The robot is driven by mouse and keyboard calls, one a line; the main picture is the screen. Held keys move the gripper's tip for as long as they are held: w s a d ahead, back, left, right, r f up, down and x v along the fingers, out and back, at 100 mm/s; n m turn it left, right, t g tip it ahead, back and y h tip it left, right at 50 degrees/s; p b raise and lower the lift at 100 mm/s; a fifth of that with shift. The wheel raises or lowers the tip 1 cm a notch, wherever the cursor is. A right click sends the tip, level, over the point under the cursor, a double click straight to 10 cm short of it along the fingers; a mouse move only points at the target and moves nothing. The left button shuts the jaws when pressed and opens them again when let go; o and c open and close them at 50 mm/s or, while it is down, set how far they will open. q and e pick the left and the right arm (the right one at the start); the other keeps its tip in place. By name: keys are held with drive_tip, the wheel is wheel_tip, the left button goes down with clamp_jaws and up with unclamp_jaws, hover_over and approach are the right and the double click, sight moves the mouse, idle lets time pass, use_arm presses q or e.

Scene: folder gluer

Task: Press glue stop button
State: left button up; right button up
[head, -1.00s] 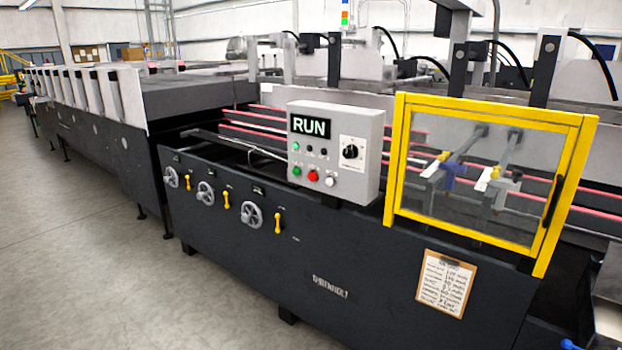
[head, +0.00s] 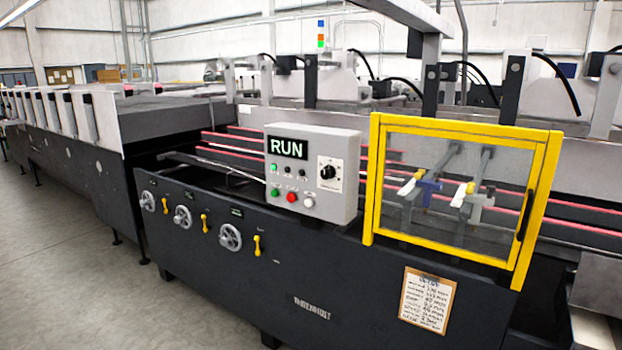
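A grey control box (head: 335,190) stands on top of the machine's dark front panel, near the middle of the head view. Its display (head: 287,147) reads RUN. Below the display is a row of small buttons, one lit green and the others dark. Along the bottom are a green button (head: 275,192), a red button (head: 292,197) and a white button (head: 309,202). A black rotary knob (head: 327,171) is at the right. The button labels are too small to read, so I cannot tell which one is glue stop. Neither of my grippers is in view.
A yellow-framed clear guard (head: 455,195) stands right of the box, closed over glue heads. Handwheels (head: 230,237) and yellow levers (head: 256,246) line the front panel. A clipboard (head: 427,299) hangs at lower right. Open concrete floor (head: 70,270) lies at left.

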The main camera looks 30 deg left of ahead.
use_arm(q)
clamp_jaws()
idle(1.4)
